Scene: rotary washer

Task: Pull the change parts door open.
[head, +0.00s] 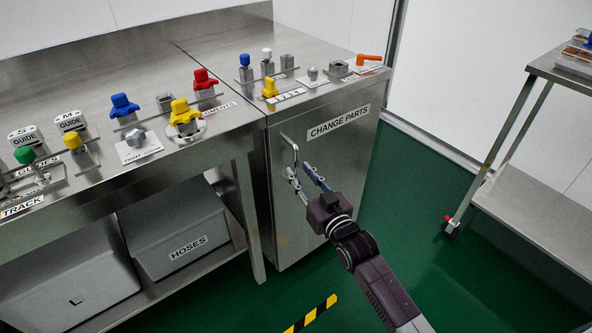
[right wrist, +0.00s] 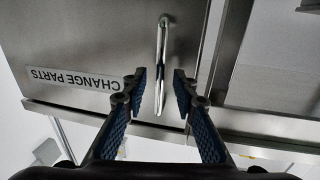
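The change parts door (head: 325,185) is a grey metal cabinet front with a "CHANGE PARTS" label (head: 338,123), and it looks shut. Its slim metal bar handle (head: 291,147) is near the door's left edge. In the right wrist view the door (right wrist: 85,40) is upside down, and the handle (right wrist: 161,60) runs between the two fingers. My right gripper (head: 300,171) is open at the handle, with a visible gap on each side of the bar in the wrist view (right wrist: 160,82). How deep the bar sits between the fingers is hard to tell. My left gripper is out of view.
A steel bench (head: 235,141) with coloured knobs and fittings joins the cabinet on the left, with grey bins (head: 175,226) on its lower shelf. A wheeled steel table (head: 545,62) stands at the right. The green floor (head: 400,190) before the door is mostly clear.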

